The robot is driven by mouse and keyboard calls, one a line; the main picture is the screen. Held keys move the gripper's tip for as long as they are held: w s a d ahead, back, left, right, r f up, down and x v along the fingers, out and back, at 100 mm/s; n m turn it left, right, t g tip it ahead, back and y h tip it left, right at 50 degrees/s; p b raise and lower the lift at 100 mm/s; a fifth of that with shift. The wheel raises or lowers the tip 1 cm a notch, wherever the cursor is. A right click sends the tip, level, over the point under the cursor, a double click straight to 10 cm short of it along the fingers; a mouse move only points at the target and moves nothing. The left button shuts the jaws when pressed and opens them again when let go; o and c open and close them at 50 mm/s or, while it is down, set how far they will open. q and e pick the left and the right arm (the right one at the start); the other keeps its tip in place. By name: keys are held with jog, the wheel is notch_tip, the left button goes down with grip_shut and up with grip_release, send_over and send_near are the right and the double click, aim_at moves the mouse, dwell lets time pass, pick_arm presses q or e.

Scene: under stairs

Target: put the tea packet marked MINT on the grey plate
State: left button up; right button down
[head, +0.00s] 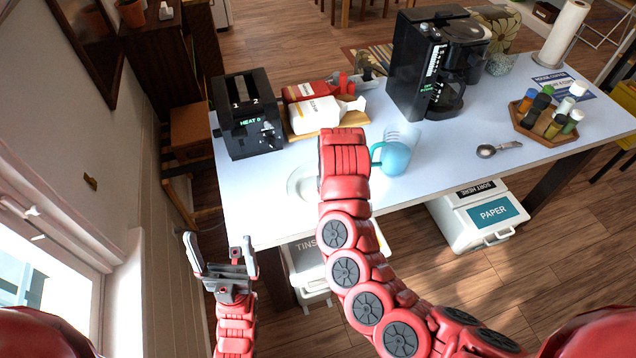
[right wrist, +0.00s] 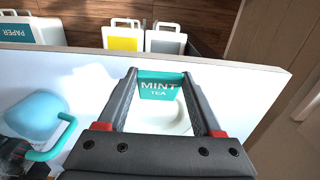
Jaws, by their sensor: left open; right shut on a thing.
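The teal tea packet marked MINT (right wrist: 159,92) is between the fingers of my right gripper (right wrist: 159,76), which is shut on it. In the right wrist view the packet is in front of the pale plate (right wrist: 184,118); I cannot tell whether they touch. In the head view the plate (head: 301,184) lies near the table's front left, partly covered by my right arm. That arm also hides the packet and the right fingertips there. My left gripper (head: 220,247) is open and empty, low beside the table's front left corner.
A pale blue jug (head: 396,157) stands right of the plate. A toaster (head: 248,115), a wooden board with packages (head: 315,115), a coffee maker (head: 430,65) and a tray of jars (head: 549,122) stand farther back. Lidded bins (head: 480,215) stand below the table. The front right tabletop is mostly clear.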

jog(key=shift+w, duration=0.55)
jog(key=w+b, duration=0.1)
jog(key=b, duration=0.2)
jog(key=w+a+f+b, duration=0.1)
jog(key=w+b, duration=0.1)
jog(key=b, duration=0.2)
jog(key=w+a+b, duration=0.1)
jog(key=w+b, duration=0.1)
jog(key=b, duration=0.2)
jog(key=shift+a+f, duration=0.1)
jog(key=shift+f, duration=0.05)
jog(key=shift+w+a+r+p, duration=0.15)
jog(key=shift+w+a+p, duration=0.1)
jog(key=shift+w+p, duration=0.3)
jog(key=shift+w+a+r+p, duration=0.1)
jog(key=shift+w+a+p, duration=0.2)
jog(key=shift+w, duration=0.4)
jog(key=shift+w+a+f, duration=0.1)
jog(key=shift+w+f, duration=0.15)
jog(key=shift+w, duration=0.4)
jog(key=shift+w+a, duration=0.2)
jog(key=shift+w, duration=0.15)
notch_tip(320, 180, down, 3)
jog(key=shift+w+r+p, duration=0.1)
jog(key=shift+w+p, duration=0.05)
jog(key=shift+p, duration=0.8)
jog(key=shift+f, duration=0.35)
